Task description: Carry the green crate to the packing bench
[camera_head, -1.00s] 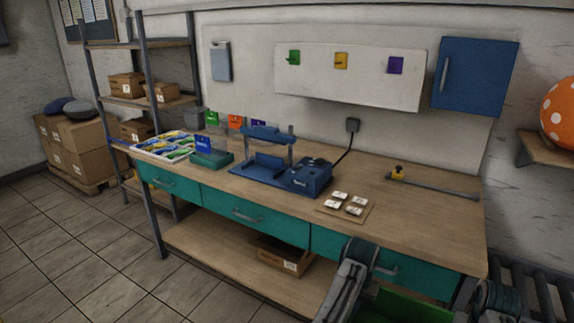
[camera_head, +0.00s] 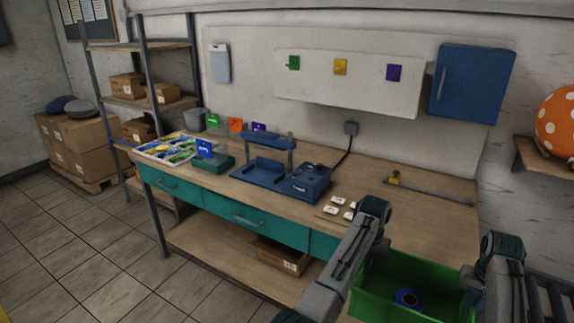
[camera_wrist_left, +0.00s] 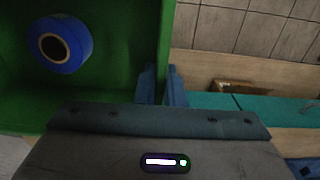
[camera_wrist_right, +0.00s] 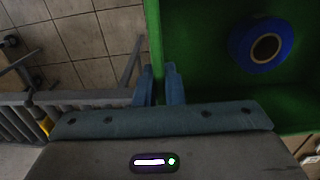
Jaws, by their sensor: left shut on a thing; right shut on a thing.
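The green crate (camera_head: 425,273) is held up between my two arms at the lower right of the head view, in front of the bench's right end. A blue roll (camera_head: 407,298) with a hole in its middle lies inside it; it also shows in the left wrist view (camera_wrist_left: 60,44) and the right wrist view (camera_wrist_right: 260,45). My left gripper (camera_wrist_left: 163,82) is shut on one side wall of the crate. My right gripper (camera_wrist_right: 160,82) is shut on the opposite wall. In the head view both fingertips are hidden. The wooden bench (camera_head: 430,205) has teal drawers.
On the bench stand a blue press (camera_head: 265,170), a tray of coloured packets (camera_head: 168,148) and white tiles (camera_head: 335,209). A yellow-ended rod (camera_head: 430,188) lies at its right back. A roller conveyor (camera_head: 552,290) is at the far right. Bare bench top lies right of the tiles.

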